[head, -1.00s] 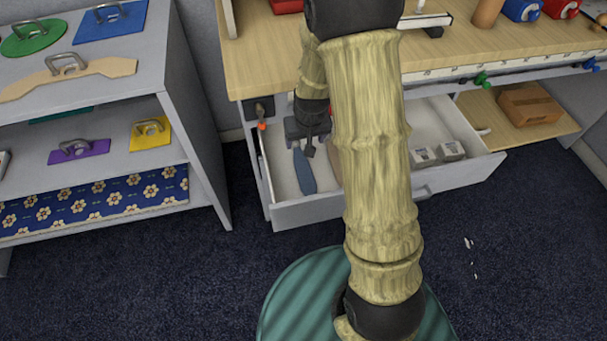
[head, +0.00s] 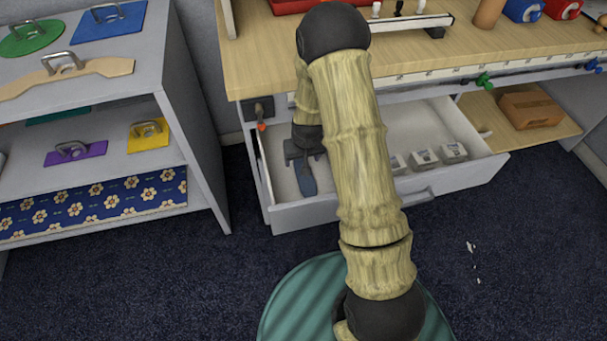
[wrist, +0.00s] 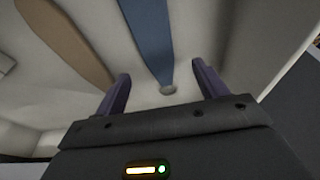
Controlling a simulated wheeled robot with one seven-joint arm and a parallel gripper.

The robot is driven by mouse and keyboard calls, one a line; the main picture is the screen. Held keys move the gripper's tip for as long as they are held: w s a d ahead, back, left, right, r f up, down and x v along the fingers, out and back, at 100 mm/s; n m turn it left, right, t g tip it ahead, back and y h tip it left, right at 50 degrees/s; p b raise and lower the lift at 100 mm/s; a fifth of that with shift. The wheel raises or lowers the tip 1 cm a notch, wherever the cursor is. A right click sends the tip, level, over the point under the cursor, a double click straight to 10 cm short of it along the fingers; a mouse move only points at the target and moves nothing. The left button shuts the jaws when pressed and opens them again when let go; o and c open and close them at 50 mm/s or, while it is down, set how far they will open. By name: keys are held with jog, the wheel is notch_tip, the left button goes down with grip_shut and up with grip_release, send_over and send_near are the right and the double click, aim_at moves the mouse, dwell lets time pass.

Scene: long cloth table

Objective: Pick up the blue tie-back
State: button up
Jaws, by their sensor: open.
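The blue tie-back (head: 305,181) is a long flat strip lying in the left part of the open drawer (head: 390,198). In the head view my gripper (head: 302,158) is over its far part and hides that end. In the wrist view the blue tie-back (wrist: 150,40) runs from the top edge down to a narrow end with a small round pale piece. My gripper (wrist: 158,90) is open, its two fingers on either side of that narrow end. Nothing is held. Whether the fingertips touch the drawer floor I cannot tell.
A tan strip (wrist: 65,40) lies left of the blue one in the wrist view. Several small white boxes (head: 424,158) stand in the drawer's right half. The desk top (head: 270,60) overhangs the back. A grey shelf unit (head: 195,130) stands at the left.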

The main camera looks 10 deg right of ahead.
jog(key=shift+f, duration=0.15)
jog(key=shift+b+x, duration=0.45)
jog(key=shift+x, duration=2)
jog(key=shift+d+f, duration=0.1)
jog(key=shift+f, duration=0.05)
jog(key=shift+c, duration=0.4)
jog(key=c, duration=1)
